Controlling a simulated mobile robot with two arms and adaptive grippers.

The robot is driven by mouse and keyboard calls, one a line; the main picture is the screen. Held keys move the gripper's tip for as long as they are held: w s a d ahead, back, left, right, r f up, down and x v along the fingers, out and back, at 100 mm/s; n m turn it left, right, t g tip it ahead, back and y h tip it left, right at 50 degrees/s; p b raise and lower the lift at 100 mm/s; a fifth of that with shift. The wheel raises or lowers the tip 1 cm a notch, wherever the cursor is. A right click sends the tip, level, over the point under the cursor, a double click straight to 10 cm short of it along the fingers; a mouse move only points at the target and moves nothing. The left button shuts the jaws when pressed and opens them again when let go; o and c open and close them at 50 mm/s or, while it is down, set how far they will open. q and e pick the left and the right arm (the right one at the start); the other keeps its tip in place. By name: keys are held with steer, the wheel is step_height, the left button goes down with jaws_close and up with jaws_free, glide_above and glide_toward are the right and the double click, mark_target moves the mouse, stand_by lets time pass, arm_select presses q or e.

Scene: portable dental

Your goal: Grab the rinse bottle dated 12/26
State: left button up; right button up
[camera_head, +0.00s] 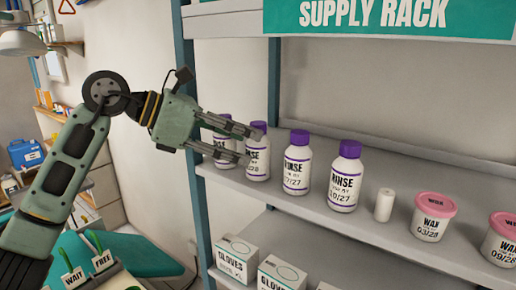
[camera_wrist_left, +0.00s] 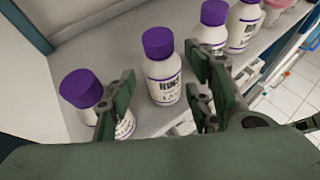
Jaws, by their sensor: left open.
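White rinse bottles with purple caps stand in a row on the rack shelf. The leftmost bottle (camera_head: 222,127) is partly hidden by my left gripper (camera_head: 250,145), and its date is not readable. The second bottle (camera_head: 257,166) shows a date ending in 28. The third bottle (camera_head: 297,165) shows a date ending in 27, and the fourth bottle (camera_head: 345,180) reads 10/27. No visible label reads clearly as 12/26. My left gripper is open and empty; in the left wrist view the second bottle (camera_wrist_left: 162,68) appears between its fingers, and the left finger overlaps the leftmost bottle (camera_wrist_left: 82,90). My right gripper is not in view.
A small white cylinder (camera_head: 384,205) and pink-lidded wax tubs (camera_head: 433,217) stand farther right on the shelf (camera_head: 290,202). Glove boxes (camera_head: 237,258) sit on the shelf below. A blue rack post (camera_head: 190,100) rises close beside my left gripper.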

arm_select(q)
steer(key=x, duration=0.2)
steer(key=shift+w+d, duration=0.1)
steer(key=shift+d, duration=0.2)
steer(key=shift+a, duration=0.15)
steer(key=shift+c, duration=0.8)
steer(key=c, duration=0.9)
steer(key=shift+o, duration=0.2)
